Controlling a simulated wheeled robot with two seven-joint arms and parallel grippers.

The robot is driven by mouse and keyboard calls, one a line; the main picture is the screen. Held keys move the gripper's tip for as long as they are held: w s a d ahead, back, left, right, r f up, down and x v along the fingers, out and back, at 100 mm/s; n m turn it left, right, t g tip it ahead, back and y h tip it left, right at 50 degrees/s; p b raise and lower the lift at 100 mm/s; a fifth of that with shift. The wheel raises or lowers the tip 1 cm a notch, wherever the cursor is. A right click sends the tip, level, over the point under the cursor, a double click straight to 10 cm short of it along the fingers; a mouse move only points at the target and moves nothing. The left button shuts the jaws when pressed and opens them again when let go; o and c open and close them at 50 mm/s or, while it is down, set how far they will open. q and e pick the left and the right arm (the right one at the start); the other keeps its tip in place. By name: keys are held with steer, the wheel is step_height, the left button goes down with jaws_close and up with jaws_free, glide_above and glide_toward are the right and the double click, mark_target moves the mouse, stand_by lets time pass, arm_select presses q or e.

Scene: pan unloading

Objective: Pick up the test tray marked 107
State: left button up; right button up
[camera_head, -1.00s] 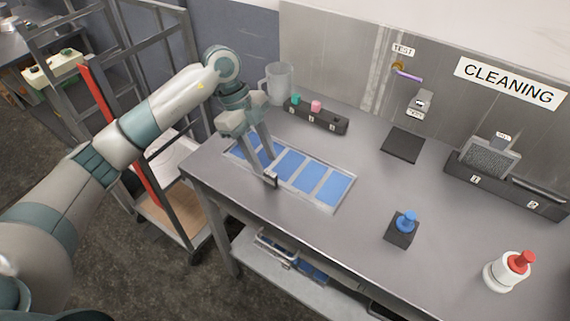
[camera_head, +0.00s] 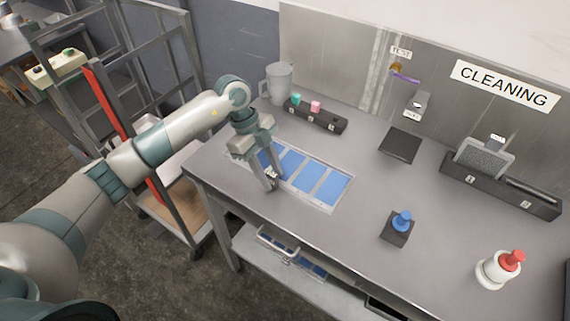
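A flat grey frame with several blue panels (camera_head: 309,177) lies on the steel table, towards its left end. No number 107 is readable, so I cannot tell which thing is the test tray marked 107. My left gripper (camera_head: 273,181) points down over the front left part of this frame and hides some of it. Its two fingers show a gap between them, and I see nothing held there. Whether the tips touch the frame is unclear. My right gripper is not in view.
A clear jug (camera_head: 280,83) and a black numbered rack (camera_head: 317,117) stand behind the frame. A black pad (camera_head: 400,145), a blue-topped block (camera_head: 397,231) and a red-topped white bottle (camera_head: 497,270) stand to the right. A lower shelf (camera_head: 262,276) holds metal-handled blue items.

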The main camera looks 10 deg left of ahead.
arm_select(q)
steer(key=shift+f, duration=0.2)
stand_by(0.3)
jaws_close()
steer(key=shift+r, duration=0.15)
steer(key=shift+w+r+b, duration=0.1)
steer(key=shift+r+b, duration=0.35)
steer(key=shift+r, duration=0.05)
step_height(320, 180, up, 2)
steer(key=shift+r+b, duration=0.1)
steer(key=shift+b, duration=0.5)
steer(key=s+d+r+b, duration=0.3)
steer(key=s+d+r, duration=0.2)
steer(key=d, duration=0.5)
step_height(320, 180, up, 3)
steer(key=shift+s+d+f+b, duration=0.2)
steer(key=shift+d+b, duration=0.1)
steer(key=shift+b, duration=0.1)
